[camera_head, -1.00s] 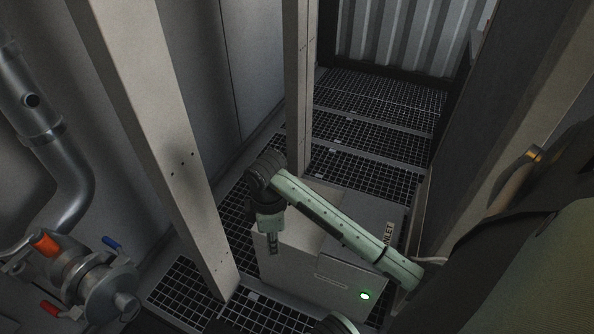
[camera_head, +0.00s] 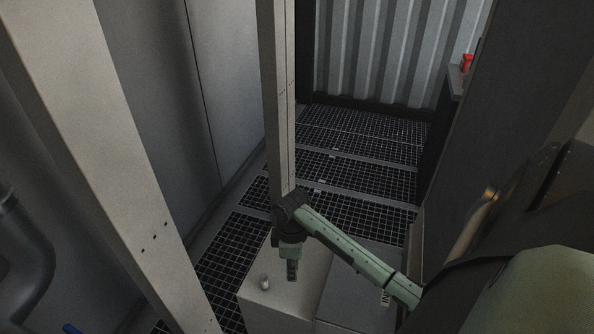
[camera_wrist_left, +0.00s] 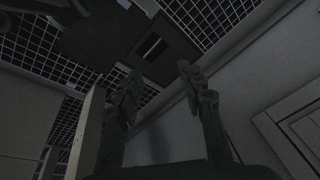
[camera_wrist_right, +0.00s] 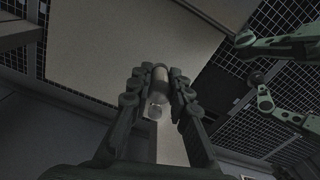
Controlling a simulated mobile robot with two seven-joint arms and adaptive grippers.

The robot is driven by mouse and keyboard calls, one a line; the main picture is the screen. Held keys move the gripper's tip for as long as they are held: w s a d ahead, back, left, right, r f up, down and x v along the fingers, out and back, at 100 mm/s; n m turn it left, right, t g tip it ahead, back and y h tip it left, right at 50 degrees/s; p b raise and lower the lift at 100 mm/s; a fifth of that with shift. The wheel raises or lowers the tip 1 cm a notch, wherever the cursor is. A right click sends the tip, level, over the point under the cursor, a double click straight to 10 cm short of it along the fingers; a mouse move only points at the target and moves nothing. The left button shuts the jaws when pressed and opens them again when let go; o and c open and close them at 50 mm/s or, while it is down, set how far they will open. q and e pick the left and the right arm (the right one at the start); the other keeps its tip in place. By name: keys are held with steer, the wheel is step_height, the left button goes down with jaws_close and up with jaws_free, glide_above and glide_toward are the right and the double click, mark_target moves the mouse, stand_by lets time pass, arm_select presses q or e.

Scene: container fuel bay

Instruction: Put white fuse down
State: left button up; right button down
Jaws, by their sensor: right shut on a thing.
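My right gripper (camera_head: 292,272) hangs over the light box (camera_head: 276,306) in the head view. In the right wrist view it is shut on a small white fuse (camera_wrist_right: 159,84) with a clear end, above a broad pale surface (camera_wrist_right: 150,38). A small whitish upright piece (camera_head: 265,283) shows on the box top, just left of the gripper in the head view; I cannot tell whether it is a fuse. My left gripper (camera_wrist_left: 158,88) shows dark in its wrist view, its fingers apart and nothing visible between them. It is outside the head view.
Pale posts (camera_head: 279,100) and (camera_head: 105,170) stand beside the work area. Dark floor grating (camera_head: 350,180) runs to a corrugated wall (camera_head: 385,55). A red item (camera_head: 466,62) sits on a ledge at the back right. A pipe (camera_head: 25,255) bends at the left.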

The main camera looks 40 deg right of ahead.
steer(key=shift+w+d+f, duration=0.1)
steer(key=shift+d+f, duration=0.2)
steer(key=shift+d, duration=0.2)
steer(key=shift+w+d+f, duration=0.1)
steer(key=shift+d+f, duration=0.15)
steer(key=shift+d, duration=0.25)
steer(key=shift+d+f, duration=0.1)
steer(key=shift+f, duration=0.2)
step_height(320, 180, down, 3)
steer(key=shift+f, duration=0.3)
arm_select(q)
steer(key=shift+w+r, duration=0.2)
steer(key=shift+r, duration=0.55)
steer(key=shift+b, duration=0.3)
arm_select(e)
steer(key=shift+f, duration=0.15)
steer(key=c, duration=1.4)
jaws_free()
